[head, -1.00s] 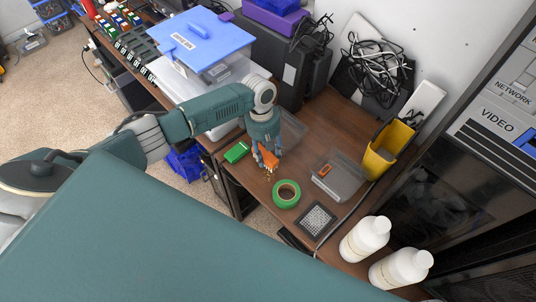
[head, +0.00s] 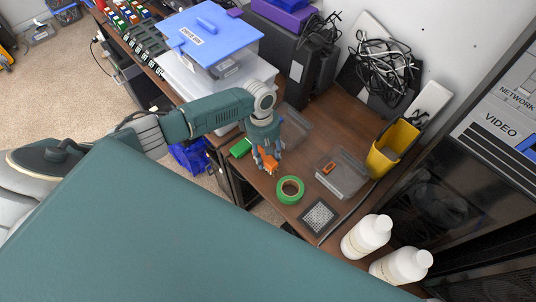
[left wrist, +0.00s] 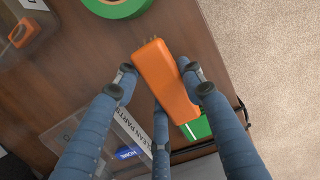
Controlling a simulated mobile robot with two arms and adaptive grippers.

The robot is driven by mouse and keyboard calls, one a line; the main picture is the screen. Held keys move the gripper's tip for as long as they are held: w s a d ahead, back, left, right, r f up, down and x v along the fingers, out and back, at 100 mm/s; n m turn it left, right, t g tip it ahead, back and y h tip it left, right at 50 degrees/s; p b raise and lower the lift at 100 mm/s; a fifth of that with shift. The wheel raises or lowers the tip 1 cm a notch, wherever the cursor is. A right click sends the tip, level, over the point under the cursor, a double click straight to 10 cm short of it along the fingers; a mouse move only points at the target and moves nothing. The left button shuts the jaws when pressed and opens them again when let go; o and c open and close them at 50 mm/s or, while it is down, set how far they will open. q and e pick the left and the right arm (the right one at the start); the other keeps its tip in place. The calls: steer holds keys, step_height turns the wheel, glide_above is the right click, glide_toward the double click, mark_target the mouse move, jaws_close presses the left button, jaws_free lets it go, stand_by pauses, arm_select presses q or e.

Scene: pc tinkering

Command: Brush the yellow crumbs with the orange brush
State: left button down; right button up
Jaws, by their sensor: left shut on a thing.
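My left gripper (head: 265,160) is shut on the orange brush (head: 269,167), low over the desk between the green tape roll and the desk's front edge. In the left wrist view, the fingers (left wrist: 158,78) close around the orange brush block (left wrist: 165,80), which is tilted. A small patch of yellowish bits or bristles shows at its far end; I cannot tell which. The yellow crumbs cannot be made out clearly, and the brush may hide them. I cannot tell whether the brush touches the desk. My right gripper is not in view.
A green tape roll (head: 290,190) lies right of the brush, with a small green item (head: 240,148) to its left. A mesh-topped square (head: 319,217), a clear container (head: 342,176), a yellow bin (head: 390,148) and white bottles (head: 366,236) stand further right. The desk's front edge is near.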

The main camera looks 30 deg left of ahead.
arm_select(q)
steer(key=shift+f, duration=0.7)
steer(key=shift+w, duration=0.1)
